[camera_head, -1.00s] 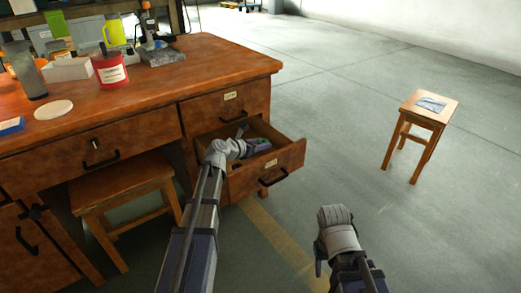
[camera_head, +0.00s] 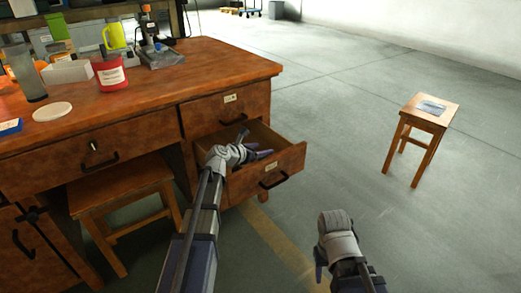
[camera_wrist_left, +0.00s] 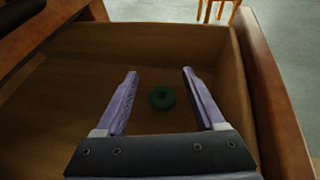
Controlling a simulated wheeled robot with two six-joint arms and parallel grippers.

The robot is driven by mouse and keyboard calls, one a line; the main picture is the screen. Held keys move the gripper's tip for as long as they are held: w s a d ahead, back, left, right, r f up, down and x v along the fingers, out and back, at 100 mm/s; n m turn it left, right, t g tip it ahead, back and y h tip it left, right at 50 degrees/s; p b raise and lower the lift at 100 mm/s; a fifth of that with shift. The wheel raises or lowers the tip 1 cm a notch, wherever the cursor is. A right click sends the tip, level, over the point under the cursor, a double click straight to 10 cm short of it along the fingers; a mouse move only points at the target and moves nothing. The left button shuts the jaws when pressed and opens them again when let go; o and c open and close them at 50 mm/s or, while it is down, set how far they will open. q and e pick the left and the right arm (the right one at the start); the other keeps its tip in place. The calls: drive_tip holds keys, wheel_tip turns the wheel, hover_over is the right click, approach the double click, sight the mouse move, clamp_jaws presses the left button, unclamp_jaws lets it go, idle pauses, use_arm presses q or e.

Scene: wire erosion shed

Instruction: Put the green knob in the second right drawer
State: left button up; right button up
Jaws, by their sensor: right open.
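The second right drawer (camera_head: 287,164) of the wooden desk is pulled open. The green knob (camera_wrist_left: 162,97) lies on the drawer floor in the left wrist view, a dark green ring-like disc. My left gripper (camera_wrist_left: 158,73) is open above it, with purple fingers spread on either side in the picture and nothing between their tips. In the head view my left gripper (camera_head: 255,151) is over the open drawer, and the knob is not clearly visible there. My right gripper (camera_head: 322,265) is open, low over the floor right of the desk, largely hidden by its own wrist.
The upper right drawer (camera_head: 228,110) is shut. The desk top (camera_head: 205,68) holds a red can (camera_head: 110,72), a white lid (camera_head: 53,111) and other items. A stool (camera_head: 130,193) stands under the desk. Another stool (camera_head: 432,108) stands right, with open floor around it.

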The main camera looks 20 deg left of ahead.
use_arm(q)
drive_tip(key=shift+o, duration=0.3)
drive_tip(key=shift+r+p, duration=0.5)
drive_tip(key=shift+p, duration=0.05)
drive_tip(key=p+v, duration=0.4)
drive_tip(key=v, duration=0.8)
drive_tip(key=shift+r+p, duration=0.2)
drive_tip(key=shift+p, duration=0.15)
drive_tip(key=shift+c, duration=0.4)
